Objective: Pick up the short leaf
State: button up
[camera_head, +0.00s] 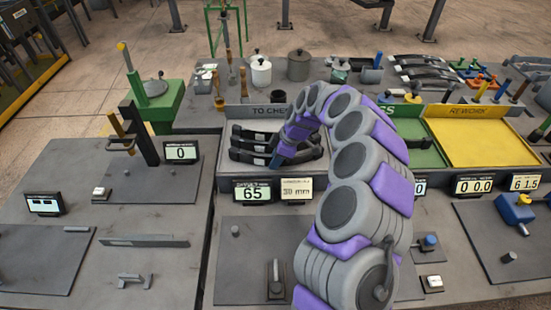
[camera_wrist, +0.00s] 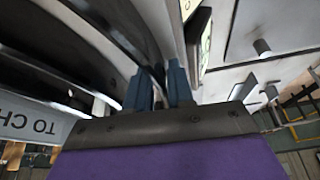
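Several black curved leaves (camera_head: 252,157) lie in the grey tray marked TO CHECK (camera_head: 228,181); which one is the short leaf I cannot tell. In the head view my gripper (camera_head: 275,162) reaches down over the nearest leaves, and my arm hides their right part. In the wrist view its two blue fingers (camera_wrist: 157,92) stand a small gap apart. The end of a dark leaf (camera_wrist: 125,40) runs into or behind this gap. I cannot tell whether the fingers press on it.
A display reading 65 (camera_head: 252,191) and a 30 mm card (camera_head: 297,190) stand at the tray's front edge. A yellow REWORK tray (camera_head: 483,145) lies to the right, a green tray (camera_head: 428,157) beside it. Pots (camera_head: 261,72) stand behind.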

jog(key=shift+d, duration=0.2)
grip_shut()
jog(key=shift+a, duration=0.25)
